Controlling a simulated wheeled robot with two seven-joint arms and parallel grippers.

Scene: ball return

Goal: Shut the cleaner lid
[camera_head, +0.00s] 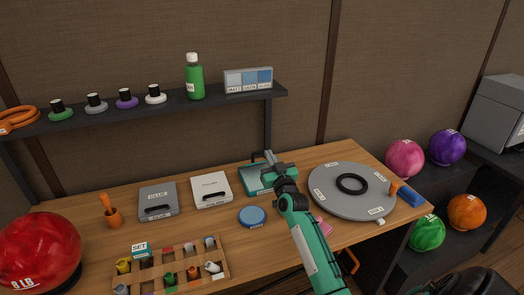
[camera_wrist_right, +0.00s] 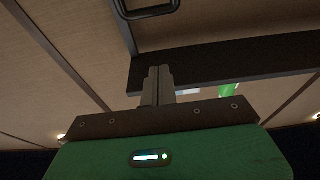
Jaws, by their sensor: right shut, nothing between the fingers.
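My left gripper is not in view.
A blue disc (camera_head: 252,217) lies in front, a grey turntable (camera_head: 330,194) to the right. A dark shelf (camera_head: 170,106) with bottles hangs above the table's back.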

